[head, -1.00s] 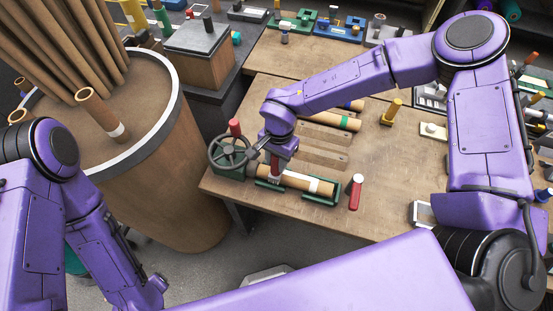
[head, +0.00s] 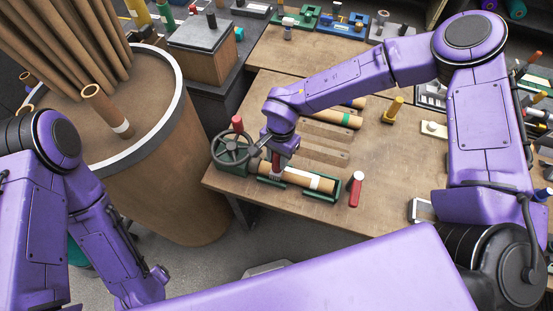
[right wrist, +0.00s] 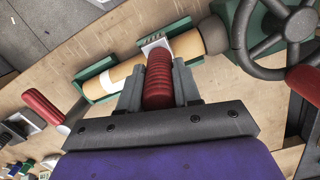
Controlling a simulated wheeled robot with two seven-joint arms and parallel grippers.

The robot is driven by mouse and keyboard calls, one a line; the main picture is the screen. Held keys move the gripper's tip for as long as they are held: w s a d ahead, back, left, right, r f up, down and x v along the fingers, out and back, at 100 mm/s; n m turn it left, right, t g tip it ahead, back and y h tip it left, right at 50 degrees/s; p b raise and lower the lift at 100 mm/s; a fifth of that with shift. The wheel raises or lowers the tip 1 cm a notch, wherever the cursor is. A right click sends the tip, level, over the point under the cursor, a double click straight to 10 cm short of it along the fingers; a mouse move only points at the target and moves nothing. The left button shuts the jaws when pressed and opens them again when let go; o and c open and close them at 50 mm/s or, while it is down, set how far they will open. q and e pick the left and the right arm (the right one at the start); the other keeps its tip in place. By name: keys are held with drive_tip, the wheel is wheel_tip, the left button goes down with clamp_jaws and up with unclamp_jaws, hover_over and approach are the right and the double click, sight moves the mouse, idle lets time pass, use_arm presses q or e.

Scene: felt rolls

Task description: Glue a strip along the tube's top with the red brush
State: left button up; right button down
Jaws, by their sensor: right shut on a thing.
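The tan cardboard tube (head: 297,176) with a white band lies in a green cradle (head: 334,198) at the table's front left edge. It also shows in the right wrist view (right wrist: 118,75). My right gripper (head: 277,160) is above the tube's handwheel end. It is shut on the red brush, whose ribbed handle (right wrist: 158,82) stands between the fingers in the right wrist view. The brush's pale head is at the tube's top; exact contact is hard to tell. My left arm comes in at the left, but its gripper is not in view.
More tubes lie behind on wooden rests. A large round bin (head: 160,190) of rolls is at the left.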

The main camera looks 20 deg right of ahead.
drive_tip(key=shift+d+f, duration=0.15)
drive_tip(key=shift+w, duration=0.1)
drive_tip(key=shift+w+d+r+p, duration=0.1)
drive_tip(key=shift+w+r+p, duration=0.1)
drive_tip(key=shift+r+p, duration=0.5)
drive_tip(key=shift+r, duration=0.1)
drive_tip(key=shift+r, duration=0.1)
drive_tip(key=shift+w+d+r, duration=0.1)
drive_tip(key=shift+r, duration=1.1)
drive_tip(key=shift+w+d+r, duration=0.1)
drive_tip(key=shift+r, duration=1.1)
